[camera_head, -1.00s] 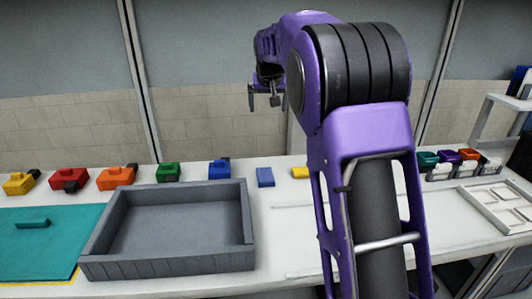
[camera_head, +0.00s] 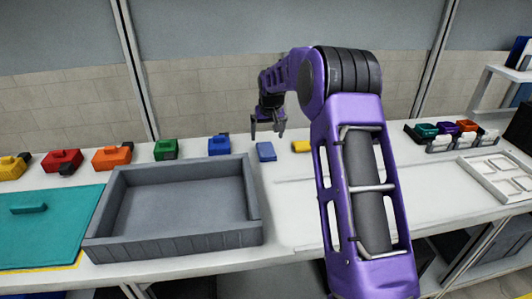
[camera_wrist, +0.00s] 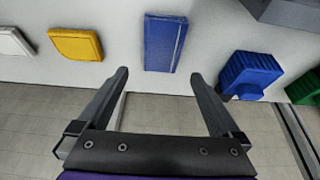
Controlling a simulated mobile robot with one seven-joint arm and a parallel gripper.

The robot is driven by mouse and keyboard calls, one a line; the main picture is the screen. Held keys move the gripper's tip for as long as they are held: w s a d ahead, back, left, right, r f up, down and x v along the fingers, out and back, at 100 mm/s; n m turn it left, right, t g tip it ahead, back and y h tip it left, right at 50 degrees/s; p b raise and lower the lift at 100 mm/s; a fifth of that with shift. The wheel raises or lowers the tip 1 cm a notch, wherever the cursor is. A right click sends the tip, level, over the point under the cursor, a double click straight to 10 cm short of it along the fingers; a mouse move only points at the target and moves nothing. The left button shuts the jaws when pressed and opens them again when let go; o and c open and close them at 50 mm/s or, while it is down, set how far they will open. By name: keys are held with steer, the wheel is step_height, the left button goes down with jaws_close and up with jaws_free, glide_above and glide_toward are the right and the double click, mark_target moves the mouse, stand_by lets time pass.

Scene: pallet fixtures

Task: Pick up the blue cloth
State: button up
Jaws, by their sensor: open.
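The blue cloth (camera_head: 265,151) is a small flat folded rectangle lying on the white table behind the grey tray's right end. It also shows in the wrist view (camera_wrist: 165,43), ahead of my fingers and between their lines. My gripper (camera_head: 267,132) hangs just above and behind the cloth in the head view. In the wrist view my gripper (camera_wrist: 158,78) has its two dark fingers wide apart with nothing between them. The cloth is fully visible and apart from the fingers.
A blue ribbed block (camera_wrist: 248,76) stands beside the cloth, with a green block (camera_head: 166,149) beyond. A yellow cloth-like piece (camera_wrist: 76,44) lies on the other side. The grey tray (camera_head: 252,197) is in front. The white table (camera_head: 285,205) is clear to the tray's right.

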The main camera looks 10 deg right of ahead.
mark_target(265, 147)
steer(key=shift+x, duration=3.15)
steer(key=shift+s+a, duration=0.1)
steer(key=shift+s, duration=0.05)
steer(key=shift+f+b, duration=0.25)
steer(key=shift+b, duration=0.1)
steer(key=shift+c, duration=0.2)
steer(key=c, duration=1.2)
steer(key=shift+r, duration=0.1)
steer(key=shift+c, duration=0.2)
step_height(265, 147, up, 10)
steer(key=p, duration=0.1)
